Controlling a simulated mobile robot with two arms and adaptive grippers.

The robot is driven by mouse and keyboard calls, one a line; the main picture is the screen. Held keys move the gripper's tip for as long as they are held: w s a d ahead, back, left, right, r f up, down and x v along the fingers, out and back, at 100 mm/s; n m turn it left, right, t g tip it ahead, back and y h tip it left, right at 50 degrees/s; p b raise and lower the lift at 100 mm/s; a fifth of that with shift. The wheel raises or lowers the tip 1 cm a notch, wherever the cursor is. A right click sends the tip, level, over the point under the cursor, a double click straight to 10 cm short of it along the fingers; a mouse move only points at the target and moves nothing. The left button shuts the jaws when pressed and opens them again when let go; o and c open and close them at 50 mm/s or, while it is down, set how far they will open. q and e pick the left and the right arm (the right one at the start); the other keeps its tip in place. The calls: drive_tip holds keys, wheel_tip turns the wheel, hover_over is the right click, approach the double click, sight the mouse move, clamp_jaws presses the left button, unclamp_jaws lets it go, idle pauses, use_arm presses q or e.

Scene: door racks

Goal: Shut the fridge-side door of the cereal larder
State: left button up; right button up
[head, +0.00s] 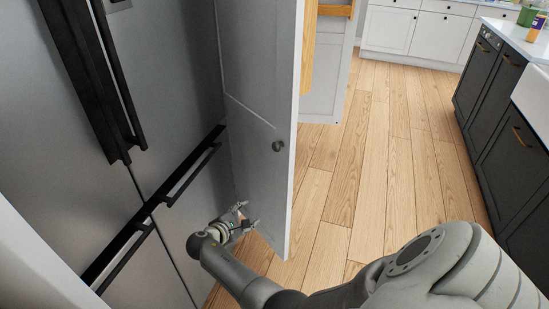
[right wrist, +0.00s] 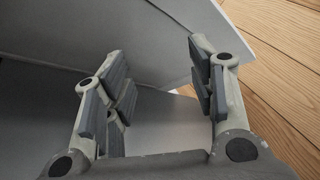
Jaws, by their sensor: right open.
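The fridge-side larder door (head: 258,120) is a pale grey panel with a small dark round knob. It stands open in the middle of the head view, close beside the fridge front. My right gripper (head: 247,215) is open at the lower part of this door, on its fridge-facing side. In the right wrist view the open fingers of my right gripper (right wrist: 160,92) are spread with no object between them. A grey panel (right wrist: 120,30), which looks like the door, lies just beyond the fingertips. I cannot tell whether they touch it. My left gripper is out of view.
The steel fridge (head: 180,90) with black bar handles (head: 190,175) fills the left. Another panel with wooden racks (head: 330,60) stands open behind the door. Dark cabinets (head: 500,125) line the right. The wooden floor (head: 385,150) between is clear.

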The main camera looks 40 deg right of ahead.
drive_tip(key=w+d+r+m+g+h+b, duration=0.1)
drive_tip(key=w+d+r+h+b, duration=0.2)
drive_tip(key=r, duration=0.7)
drive_tip(key=m+g+h+b, duration=0.3)
drive_tip(key=g+b, duration=0.1)
drive_tip(key=g, duration=0.1)
approach(274, 148)
drive_tip(key=d, duration=0.6)
drive_tip(key=s+d, duration=0.1)
drive_tip(key=d, duration=0.3)
drive_tip(key=shift+s+d+r, duration=0.1)
drive_tip(key=shift+d+r, duration=0.05)
drive_tip(key=shift+r, duration=0.05)
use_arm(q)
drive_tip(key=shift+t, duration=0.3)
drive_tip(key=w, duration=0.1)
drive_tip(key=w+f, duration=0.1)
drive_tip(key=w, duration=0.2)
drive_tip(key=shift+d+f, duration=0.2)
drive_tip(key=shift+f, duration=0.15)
use_arm(e)
clamp_jaws()
